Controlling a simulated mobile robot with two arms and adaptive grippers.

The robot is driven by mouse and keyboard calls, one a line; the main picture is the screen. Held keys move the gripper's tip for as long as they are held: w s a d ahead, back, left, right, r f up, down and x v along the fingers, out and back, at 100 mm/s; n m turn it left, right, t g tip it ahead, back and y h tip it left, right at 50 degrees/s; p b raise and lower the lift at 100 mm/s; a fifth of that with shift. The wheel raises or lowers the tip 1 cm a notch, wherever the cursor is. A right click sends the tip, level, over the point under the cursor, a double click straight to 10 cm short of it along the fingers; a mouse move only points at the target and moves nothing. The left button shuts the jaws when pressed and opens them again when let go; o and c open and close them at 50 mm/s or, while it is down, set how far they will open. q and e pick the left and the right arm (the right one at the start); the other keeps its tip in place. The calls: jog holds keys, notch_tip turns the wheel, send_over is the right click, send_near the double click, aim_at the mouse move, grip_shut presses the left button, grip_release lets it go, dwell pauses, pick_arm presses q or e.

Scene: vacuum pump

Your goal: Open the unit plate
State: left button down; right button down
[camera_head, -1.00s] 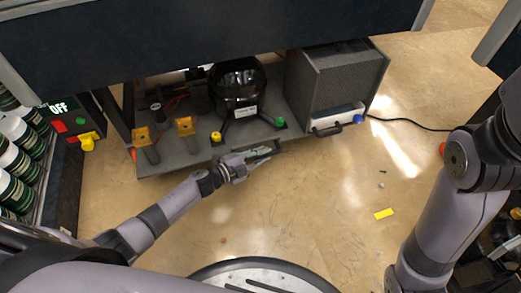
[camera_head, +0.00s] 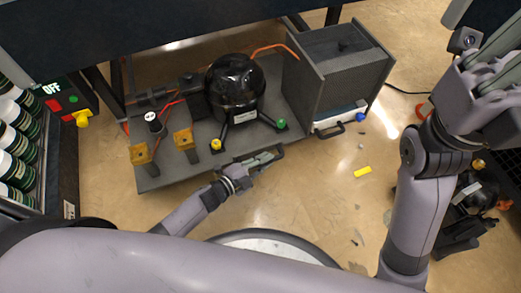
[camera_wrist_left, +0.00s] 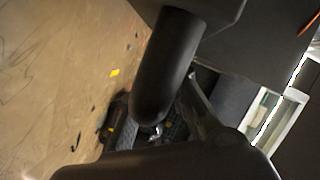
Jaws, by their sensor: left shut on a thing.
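The unit plate (camera_head: 172,172) is a grey slab, pulled partly out from under the dark bench. It carries a round black pump (camera_head: 236,82) and a grey box (camera_head: 339,68). My left gripper (camera_head: 264,161) is shut on the dark handle (camera_head: 281,151) at the plate's front edge. In the left wrist view, dark, close-up parts fill the middle, and the exact grip is hard to make out. My right gripper (camera_head: 497,72) is raised at the right, away from the plate, and its fingers are not clear enough to judge.
A control box with a red button (camera_head: 53,104) and an OFF display stands at the left, beside a rack of cans (camera_head: 18,148). A yellow block (camera_head: 362,172) lies on the floor. Black equipment (camera_head: 470,205) stands at the right. The floor before the plate is mostly clear.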

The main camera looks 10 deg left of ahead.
pick_arm(q)
jog(key=shift+s+d, duration=0.45)
jog(key=shift+s, duration=0.2)
jog(key=c, duration=1.8)
grip_release()
jog(key=shift+c, duration=0.2)
jog(key=v, duration=1.2)
